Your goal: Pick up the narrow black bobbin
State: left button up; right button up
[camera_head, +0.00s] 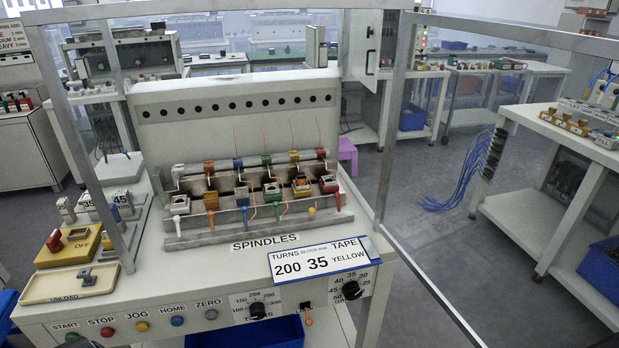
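I cannot single out the narrow black bobbin with certainty. A small dark grey and black piece (86,276) sits on the cream tray (42,290) marked UNLOAD at the machine's front left. Several dark, block-like pieces sit in the row of spindles, one of them near the middle (271,189). Behind the tray, small holders labelled 35 and 45 mm (121,198) stand at the left edge; what they hold is too small to tell. Neither of my grippers is in view.
A grey metal frame with posts (390,130) stands around the winding machine (235,100). A yellow box with a red knob (55,241) is behind the tray. A sign (322,260) reads 200 35 YELLOW. A blue bin (245,335) is below. Open floor lies to the right.

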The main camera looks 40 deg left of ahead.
aim_at(300, 177)
jog(key=i+j+u, duration=0.1)
jog(key=j+u, duration=0.15)
jog(key=u, duration=0.2)
jog(key=i+j+u, duration=0.1)
jog(key=j+u, duration=0.15)
jog(key=u, duration=0.25)
jog(key=i+j+u, duration=0.15)
jog(key=u, duration=0.3)
